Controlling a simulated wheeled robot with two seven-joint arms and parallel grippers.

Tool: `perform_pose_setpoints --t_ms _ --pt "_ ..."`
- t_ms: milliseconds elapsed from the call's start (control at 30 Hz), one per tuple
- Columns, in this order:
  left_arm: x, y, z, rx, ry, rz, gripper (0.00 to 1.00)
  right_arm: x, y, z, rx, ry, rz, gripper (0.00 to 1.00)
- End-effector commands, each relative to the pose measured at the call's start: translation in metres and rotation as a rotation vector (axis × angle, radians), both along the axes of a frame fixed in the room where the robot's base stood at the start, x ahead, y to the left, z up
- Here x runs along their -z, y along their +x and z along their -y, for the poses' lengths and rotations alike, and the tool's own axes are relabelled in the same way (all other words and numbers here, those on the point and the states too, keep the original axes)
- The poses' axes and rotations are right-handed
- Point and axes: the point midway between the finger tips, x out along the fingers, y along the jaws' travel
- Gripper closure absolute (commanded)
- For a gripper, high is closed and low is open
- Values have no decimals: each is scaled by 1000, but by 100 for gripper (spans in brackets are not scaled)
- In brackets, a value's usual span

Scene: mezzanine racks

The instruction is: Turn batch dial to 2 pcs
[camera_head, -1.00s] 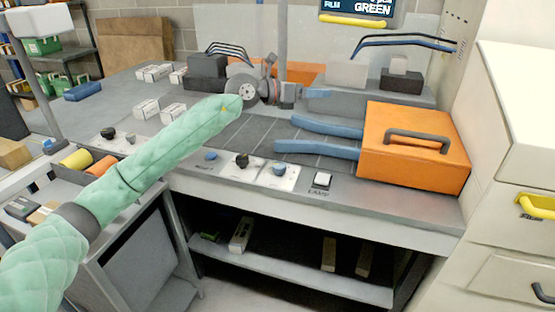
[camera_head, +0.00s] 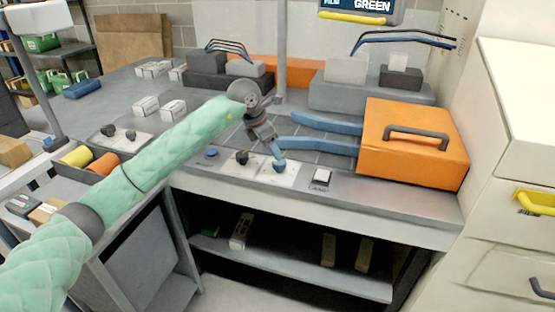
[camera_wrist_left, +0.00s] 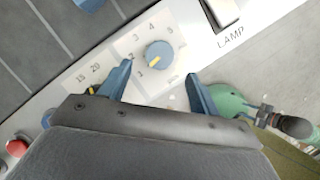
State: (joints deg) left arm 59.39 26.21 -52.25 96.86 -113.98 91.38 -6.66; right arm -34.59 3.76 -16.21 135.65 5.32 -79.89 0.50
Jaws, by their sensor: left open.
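The batch dial, a round blue knob with a yellow pointer mark, sits on a white plate with printed numbers in the left wrist view (camera_wrist_left: 158,55). Its yellow mark faces lower left in that view, toward the low numbers; the exact number is hard to tell. It also shows at the counter's front edge in the head view (camera_head: 279,167). My left gripper (camera_head: 276,154) is right above it, pointing down. In the left wrist view its two blue fingers (camera_wrist_left: 158,70) are apart, one toward each side of the dial, not closed on it. My right gripper is not in view.
A dark dial (camera_head: 242,158) and another blue knob (camera_head: 212,153) sit left of the batch dial. The lamp switch (camera_head: 321,179) is to its right. Blue arms from an orange box (camera_head: 415,150) lie close behind. A red button (camera_wrist_left: 18,147) shows at lower left.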

Motion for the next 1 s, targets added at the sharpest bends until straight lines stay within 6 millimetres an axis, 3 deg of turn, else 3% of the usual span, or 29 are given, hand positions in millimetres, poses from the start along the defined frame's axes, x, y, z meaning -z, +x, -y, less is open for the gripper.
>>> perform_pose_setpoints --t_ms 400,800,1000 --pt "50 9 19 0 -1 -2 38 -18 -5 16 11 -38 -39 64" --pt "58 11 21 0 -1 0 38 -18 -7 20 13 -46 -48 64" --pt "58 11 21 0 -1 0 75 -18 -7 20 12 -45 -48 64"
